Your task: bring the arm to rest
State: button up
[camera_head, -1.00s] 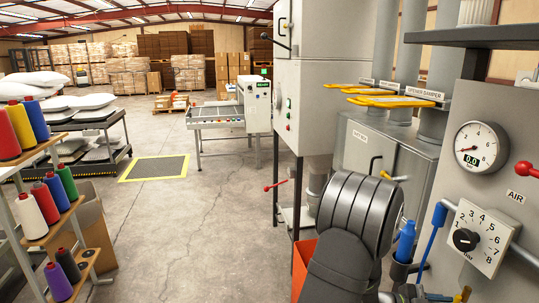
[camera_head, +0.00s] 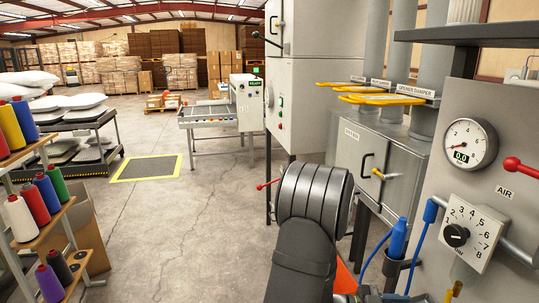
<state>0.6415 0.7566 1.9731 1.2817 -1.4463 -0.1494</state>
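My arm shows in the head view as a dark, ribbed grey section with a dark link below it, rising from the bottom right of centre. It stands in front of the grey machine cabinets. My gripper is not in the picture, so its fingers and anything in them cannot be seen.
A control panel with a pressure gauge (camera_head: 470,145) and a numbered dial (camera_head: 472,235) stands close on the right. A blue-handled tool (camera_head: 398,240) hangs beside it. A rack of thread spools (camera_head: 45,192) is at the left. The concrete floor (camera_head: 170,235) between is clear.

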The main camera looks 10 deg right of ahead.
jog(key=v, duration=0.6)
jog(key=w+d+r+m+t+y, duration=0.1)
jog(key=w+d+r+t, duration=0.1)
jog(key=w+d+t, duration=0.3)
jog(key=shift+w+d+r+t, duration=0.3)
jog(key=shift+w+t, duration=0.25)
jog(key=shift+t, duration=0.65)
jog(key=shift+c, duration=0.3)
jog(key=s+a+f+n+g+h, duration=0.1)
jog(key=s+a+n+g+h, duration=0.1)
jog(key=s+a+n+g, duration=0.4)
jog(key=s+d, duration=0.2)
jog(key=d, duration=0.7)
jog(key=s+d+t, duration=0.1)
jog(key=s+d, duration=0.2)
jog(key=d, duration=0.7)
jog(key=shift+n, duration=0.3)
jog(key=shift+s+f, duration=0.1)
